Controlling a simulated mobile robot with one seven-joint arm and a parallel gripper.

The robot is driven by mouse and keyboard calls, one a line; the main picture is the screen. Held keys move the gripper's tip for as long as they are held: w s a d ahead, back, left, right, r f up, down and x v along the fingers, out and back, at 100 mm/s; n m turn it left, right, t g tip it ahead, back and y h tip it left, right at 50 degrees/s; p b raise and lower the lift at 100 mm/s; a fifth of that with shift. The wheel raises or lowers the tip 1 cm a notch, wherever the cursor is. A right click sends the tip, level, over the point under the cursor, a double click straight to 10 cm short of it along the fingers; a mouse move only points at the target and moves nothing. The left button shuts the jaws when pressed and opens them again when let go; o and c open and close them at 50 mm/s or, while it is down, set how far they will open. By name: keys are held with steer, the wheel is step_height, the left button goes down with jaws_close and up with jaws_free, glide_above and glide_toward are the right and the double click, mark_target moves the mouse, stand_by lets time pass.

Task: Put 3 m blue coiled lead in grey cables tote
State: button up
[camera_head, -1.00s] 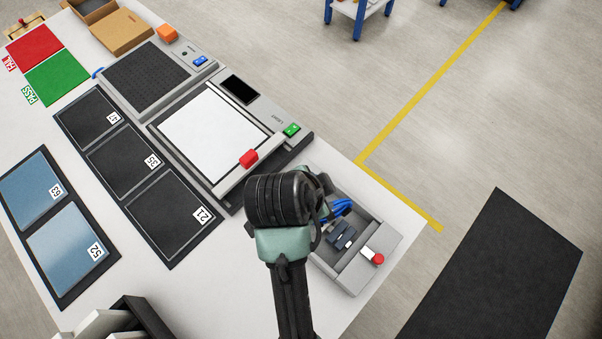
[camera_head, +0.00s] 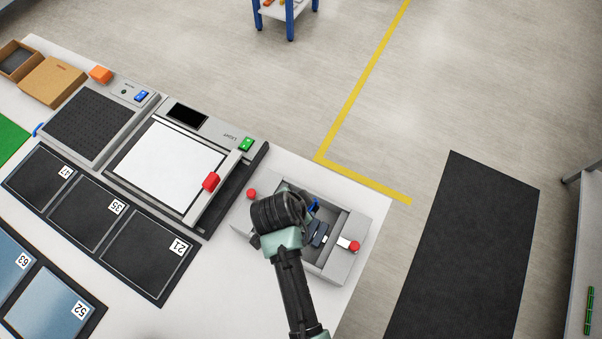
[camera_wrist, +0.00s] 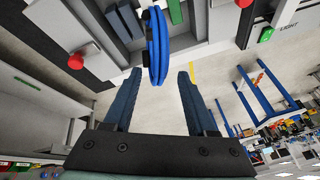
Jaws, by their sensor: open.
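The blue coiled lead (camera_wrist: 157,45) is a bright blue loop in the wrist view, seen nearly edge-on just ahead of my fingertips and in line with the gap between them. In the head view only a small piece of the blue lead (camera_head: 313,205) shows beside my wrist; the rest is hidden. My gripper (camera_wrist: 158,75) is open, with nothing between its fingers. In the head view my wrist covers it, above the left part of a grey fixture tray (camera_head: 345,266). I cannot pick out the grey cables tote in either view.
The grey tray has red knobs (camera_head: 355,247) and holds dark blue blocks (camera_head: 318,234). A light box with a white panel (camera_head: 168,158) stands left of it. Numbered dark mats (camera_head: 148,245) lie in front. Clear floor and a black mat (camera_head: 465,240) lie to the right.

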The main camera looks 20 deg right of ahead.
steer(key=shift+x, duration=1.25)
steer(key=shift+r, duration=0.1)
jaws_close()
